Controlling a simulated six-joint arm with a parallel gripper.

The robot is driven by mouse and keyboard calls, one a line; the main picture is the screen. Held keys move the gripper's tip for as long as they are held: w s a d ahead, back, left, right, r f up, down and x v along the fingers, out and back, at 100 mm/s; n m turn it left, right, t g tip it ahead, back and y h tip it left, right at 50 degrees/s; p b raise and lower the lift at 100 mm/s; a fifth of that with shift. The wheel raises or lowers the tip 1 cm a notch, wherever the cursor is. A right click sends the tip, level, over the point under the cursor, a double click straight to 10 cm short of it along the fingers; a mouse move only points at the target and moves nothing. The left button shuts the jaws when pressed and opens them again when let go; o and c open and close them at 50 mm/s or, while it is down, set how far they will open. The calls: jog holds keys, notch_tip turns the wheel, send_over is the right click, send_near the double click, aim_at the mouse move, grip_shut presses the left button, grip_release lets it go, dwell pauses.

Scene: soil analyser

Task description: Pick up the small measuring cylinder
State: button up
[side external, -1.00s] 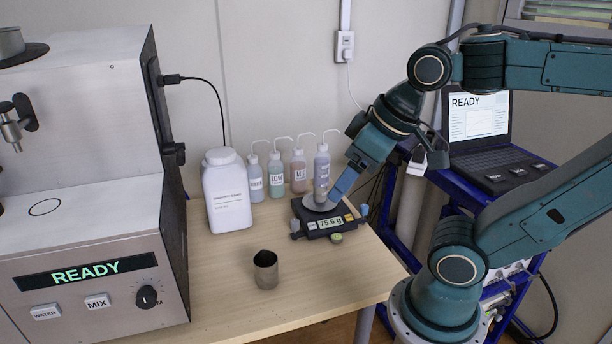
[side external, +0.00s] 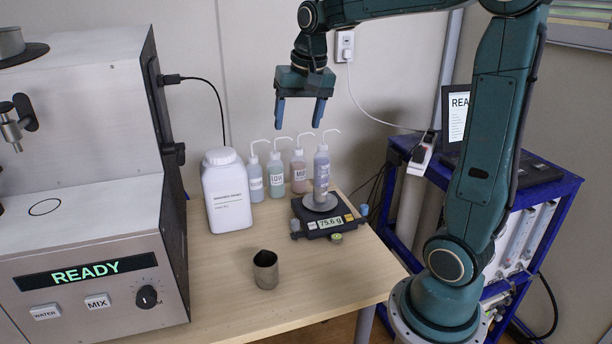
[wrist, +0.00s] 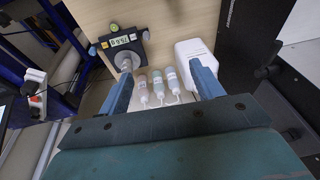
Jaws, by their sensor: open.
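My gripper (side external: 298,122) is open and empty, fingers pointing down, high above the row of bottles in the side external view. In the wrist view its two fingers (wrist: 160,70) are spread wide with nothing between them at the tips. The scale reads 75.6 g. A short metal cup (side external: 265,270) stands alone on the table, below and left of the scale.
Squeeze bottles (side external: 276,178) stand at the back of the wooden table (side external: 215,290), beside a large white container (side external: 227,192). The analyser (side external: 85,230), showing READY, fills the left. A blue cart (side external: 545,195) with a laptop is at right. The table front is mostly clear.

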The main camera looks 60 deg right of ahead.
jog(key=w+d+f+m+g, duration=0.1)
jog(key=w+d+f+m, duration=0.15)
jog(key=d, duration=0.45)
jog(key=w+d+f+m, duration=0.2)
jog(key=w+d+f, duration=0.1)
jog(key=d, duration=0.3)
jog(key=m+g+y, duration=0.1)
jog(key=m+g, duration=0.1)
jog(key=m, duration=0.3)
send_over(321, 174)
jog(key=d, duration=0.2)
notch_tip(321, 174, down, 9)
jog(key=shift+w+d+r, duration=0.1)
jog(key=shift+w+r, duration=0.05)
jog(key=shift+w, duration=0.3)
jog(key=shift+f, duration=4.3)
jog(key=shift+f, duration=2.6)
